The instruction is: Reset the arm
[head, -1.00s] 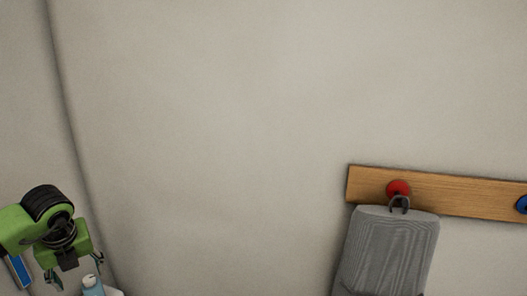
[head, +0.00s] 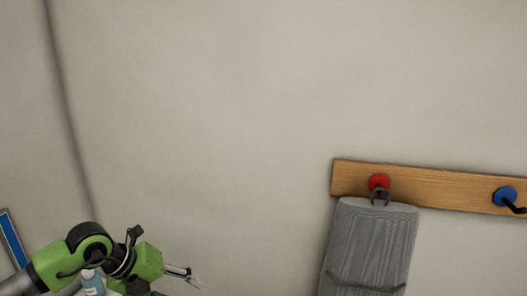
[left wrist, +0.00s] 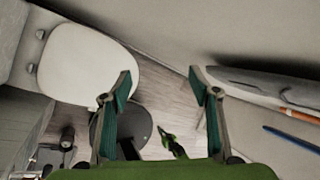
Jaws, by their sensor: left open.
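My left gripper (head: 185,275) is at the lower left of the head view, in front of the pale wall, pointing to the right. It is open, with nothing between its fingers. In the left wrist view its two fingers (left wrist: 160,84) stand apart, with grey floor showing between them. My right gripper does not show clearly in either view.
A bottle (head: 92,283) shows partly behind my left arm. A grey bag (head: 370,245) hangs from a red knob (head: 379,182) on a wooden rail (head: 440,188). A white toilet-like seat (left wrist: 90,62) lies left in the wrist view.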

